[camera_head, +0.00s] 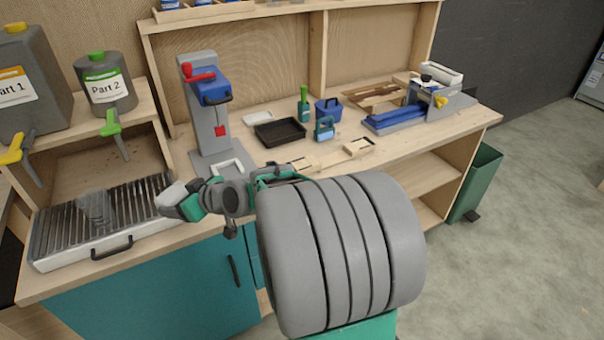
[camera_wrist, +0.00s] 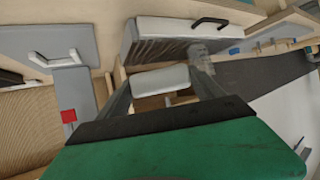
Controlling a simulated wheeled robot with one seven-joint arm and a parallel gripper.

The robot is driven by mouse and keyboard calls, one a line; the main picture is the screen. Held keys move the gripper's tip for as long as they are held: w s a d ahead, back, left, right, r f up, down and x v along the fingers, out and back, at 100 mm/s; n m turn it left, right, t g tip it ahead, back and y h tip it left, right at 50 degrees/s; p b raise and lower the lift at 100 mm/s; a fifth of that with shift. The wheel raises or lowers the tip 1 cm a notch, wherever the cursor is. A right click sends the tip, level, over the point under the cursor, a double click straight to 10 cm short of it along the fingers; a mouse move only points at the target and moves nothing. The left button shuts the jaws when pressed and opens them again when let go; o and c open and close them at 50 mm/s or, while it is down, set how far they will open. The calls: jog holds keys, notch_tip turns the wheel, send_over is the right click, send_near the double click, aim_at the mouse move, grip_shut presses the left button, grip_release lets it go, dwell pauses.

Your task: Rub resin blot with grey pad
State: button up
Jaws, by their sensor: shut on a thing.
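My gripper (camera_head: 178,203) is at the left end of my arm, over the front of the bench, just right of the slatted drip tray (camera_head: 60,236). It is shut on a pale grey pad (camera_head: 170,196), which also shows between the two fingers in the wrist view (camera_wrist: 160,80). The pad appears raised above the bench top, though the gap is hard to judge. I cannot make out a resin blot in either view; my arm hides part of the bench front.
A clear cup (camera_head: 95,207) stands on the drip tray, left of my gripper. A grey press with a red lever (camera_head: 205,110) stands behind.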

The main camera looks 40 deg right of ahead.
jog(key=s+d+f+m+h+b, duration=0.1)
jog(key=s+d+f+b, duration=0.15)
jog(key=d, duration=0.75)
jog(key=s+d+f+h+b, duration=0.1)
jog(key=d+b, duration=0.3)
jog(key=d, duration=0.7)
jog(key=s+d+f+m+b, duration=0.15)
jog(key=d+b, duration=0.25)
jog(key=d, duration=0.6)
jog(key=shift+n, duration=0.25)
jog(key=shift+f+b, duration=1.5)
jog(key=shift+f, duration=1.85)
jog(key=shift+f+b, duration=0.85)
jog(key=shift+f, duration=0.15)
